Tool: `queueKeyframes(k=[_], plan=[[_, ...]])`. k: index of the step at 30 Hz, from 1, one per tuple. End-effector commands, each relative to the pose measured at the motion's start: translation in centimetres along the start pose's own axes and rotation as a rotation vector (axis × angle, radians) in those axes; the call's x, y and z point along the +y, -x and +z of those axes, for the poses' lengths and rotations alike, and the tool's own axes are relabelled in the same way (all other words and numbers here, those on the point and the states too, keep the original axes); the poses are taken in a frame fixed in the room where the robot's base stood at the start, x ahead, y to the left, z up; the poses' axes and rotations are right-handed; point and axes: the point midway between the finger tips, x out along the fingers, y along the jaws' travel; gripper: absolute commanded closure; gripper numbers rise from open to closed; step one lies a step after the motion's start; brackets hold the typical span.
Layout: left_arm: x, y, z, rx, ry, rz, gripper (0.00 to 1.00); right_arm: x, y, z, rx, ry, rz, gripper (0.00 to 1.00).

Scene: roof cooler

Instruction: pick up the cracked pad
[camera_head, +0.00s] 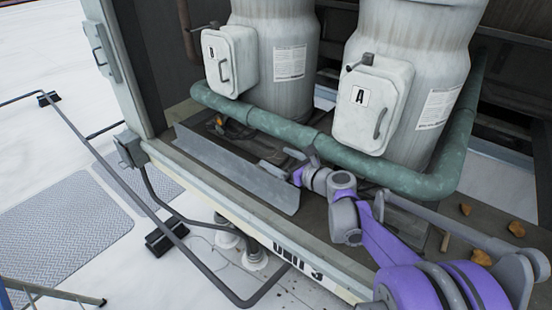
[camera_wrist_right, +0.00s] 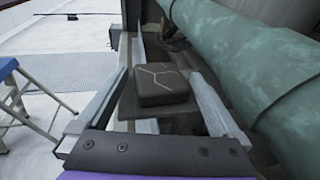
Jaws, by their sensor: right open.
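The cracked pad (camera_wrist_right: 163,84) is a dark, rounded block with pale branching crack lines on its top. In the right wrist view it sits on a dark plate beside the green pipe. My right gripper (camera_wrist_right: 160,73) is open, with one finger on each side of the pad in the picture; I cannot tell whether either touches it. In the head view my right gripper (camera_head: 290,163) is low behind the upright metal strip, near the pipe. I cannot make out the pad there. My left gripper is not in view.
The green pipe (camera_head: 327,146) runs close beside the gripper, in front of two grey tanks with boxes marked B (camera_head: 228,62) and A (camera_head: 370,105). The metal strip (camera_head: 236,168) edges the tray. Orange-brown leaves (camera_head: 516,229) lie at right. A blue stepladder (camera_wrist_right: 12,95) stands left.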

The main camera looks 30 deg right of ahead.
Motion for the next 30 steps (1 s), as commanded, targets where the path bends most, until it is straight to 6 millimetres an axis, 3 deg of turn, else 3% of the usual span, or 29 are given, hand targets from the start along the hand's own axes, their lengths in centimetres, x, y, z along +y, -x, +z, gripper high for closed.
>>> queueKeyframes(k=[2, 13, 24, 30], plan=[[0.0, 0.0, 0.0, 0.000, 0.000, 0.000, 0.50, 0.0, 0.0, 0.0, 0.000, 0.000, 0.000, 0.04], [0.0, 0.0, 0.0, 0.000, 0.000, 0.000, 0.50, 0.0, 0.0, 0.0, 0.000, 0.001, 0.000, 0.70], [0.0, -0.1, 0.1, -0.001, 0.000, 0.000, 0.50, 0.2, 0.2, 0.3, 0.000, 0.001, 0.000, 0.71], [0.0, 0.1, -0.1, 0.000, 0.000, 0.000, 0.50, 0.4, 0.7, 2.5, 0.000, 0.000, 0.000, 0.71]])
